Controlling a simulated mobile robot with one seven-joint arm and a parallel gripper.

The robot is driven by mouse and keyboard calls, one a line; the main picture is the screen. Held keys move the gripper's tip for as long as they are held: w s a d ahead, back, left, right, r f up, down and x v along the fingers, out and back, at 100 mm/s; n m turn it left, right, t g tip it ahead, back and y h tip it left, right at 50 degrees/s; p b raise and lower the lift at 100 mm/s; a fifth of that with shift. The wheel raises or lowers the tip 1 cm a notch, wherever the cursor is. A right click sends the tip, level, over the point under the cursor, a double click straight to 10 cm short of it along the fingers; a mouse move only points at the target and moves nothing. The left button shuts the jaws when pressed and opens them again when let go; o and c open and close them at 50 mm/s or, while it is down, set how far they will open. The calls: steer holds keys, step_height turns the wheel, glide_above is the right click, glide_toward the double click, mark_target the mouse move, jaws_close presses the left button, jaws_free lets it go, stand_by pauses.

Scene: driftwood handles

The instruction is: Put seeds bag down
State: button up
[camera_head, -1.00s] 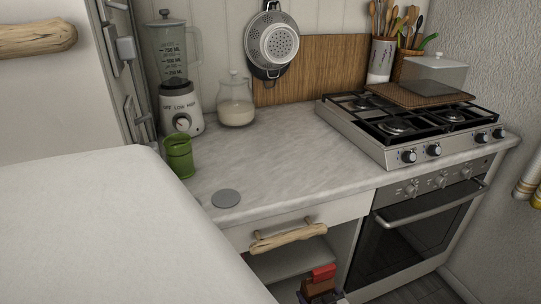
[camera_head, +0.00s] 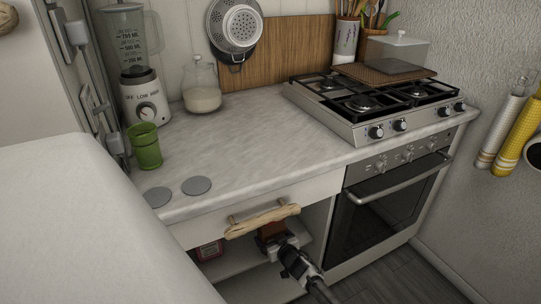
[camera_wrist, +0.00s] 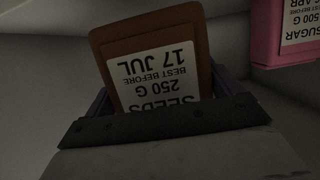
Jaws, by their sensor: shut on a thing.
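The seeds bag (camera_wrist: 160,65) is brown with a white label reading "SEEDS 250 G", upside down in the wrist view. My gripper (camera_wrist: 162,102) is shut on it, one finger on each side. In the head view, my gripper (camera_head: 273,242) reaches into the open compartment below the drawer, and the brown bag (camera_head: 270,229) shows partly beneath the driftwood handle. I cannot tell whether the bag touches the shelf.
A pink sugar bag (camera_wrist: 288,38) stands beside the seeds bag in the compartment. The drawer's driftwood handle (camera_head: 262,221) juts out just above my gripper. The oven (camera_head: 385,205) is to the right. The compartment shelf (camera_head: 245,275) has bare room.

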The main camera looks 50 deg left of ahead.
mark_target(270, 240)
steer(key=shift+w+a, duration=0.15)
steer(key=shift+a, duration=0.5)
steer(key=shift+f+b, duration=0.4)
steer(key=shift+f, duration=1.25)
steer(key=shift+f, duration=0.2)
steer(key=o, duration=1)
steer(key=shift+c, duration=0.2)
steer(key=shift+r, duration=0.15)
steer(key=shift+d+r+p, duration=0.25)
steer(key=shift+d+p, duration=0.05)
steer(key=shift+d, duration=0.25)
steer(key=p+v, duration=0.2)
steer(key=v, duration=0.9)
steer(key=shift+p, duration=0.35)
steer(key=shift+a+f, duration=0.1)
